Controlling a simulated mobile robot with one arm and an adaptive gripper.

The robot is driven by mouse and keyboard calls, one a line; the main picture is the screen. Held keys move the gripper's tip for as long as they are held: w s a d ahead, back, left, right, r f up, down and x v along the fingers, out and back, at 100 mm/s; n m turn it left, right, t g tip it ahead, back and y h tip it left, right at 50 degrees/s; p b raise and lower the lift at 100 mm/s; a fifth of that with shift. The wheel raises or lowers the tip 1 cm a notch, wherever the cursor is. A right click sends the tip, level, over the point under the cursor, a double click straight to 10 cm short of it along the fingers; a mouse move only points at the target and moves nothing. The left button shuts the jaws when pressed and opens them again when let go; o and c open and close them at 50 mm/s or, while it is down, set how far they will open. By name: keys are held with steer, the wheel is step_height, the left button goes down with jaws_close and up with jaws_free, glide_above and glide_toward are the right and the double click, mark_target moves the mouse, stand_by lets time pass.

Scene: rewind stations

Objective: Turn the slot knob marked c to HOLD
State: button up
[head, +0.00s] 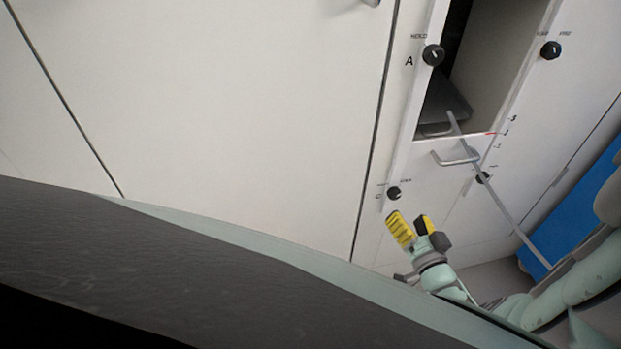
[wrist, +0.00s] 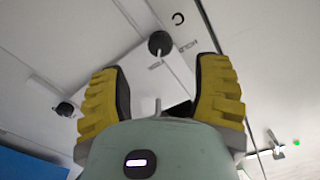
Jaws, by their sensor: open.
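The knob marked c (head: 393,193) is a round black knob on the white front panel, low in the head view, with its letter to the left and a small label to the upper right. In the wrist view the same knob (wrist: 160,43) lies ahead, beyond and roughly between my fingertips, with a label reading HOLD beside it. My gripper (head: 411,218) has yellow ribbed fingers and is open and empty, just below and right of the knob, apart from it. It also shows in the wrist view (wrist: 158,75).
Knob A (head: 433,55) and a top-right knob (head: 550,50) flank an open compartment. A drawer handle (head: 456,156) and another black knob (head: 483,178) are near my gripper. A thin grey bar (head: 490,190) slants across the panel. Plain white panels lie to the left.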

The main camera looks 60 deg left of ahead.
mark_target(395, 198)
steer(key=b+x, duration=0.1)
steer(key=x, duration=0.2)
steer(key=b+x, duration=0.1)
steer(key=x, duration=0.2)
steer(key=shift+f+b, duration=0.25)
steer(key=shift+b, duration=0.05)
steer(key=shift+w+a+r, duration=0.2)
steer(key=shift+w+a, duration=0.1)
steer(key=shift+a, duration=0.35)
steer(key=shift+o, duration=0.3)
steer(key=shift+s, duration=0.1)
jaws_close()
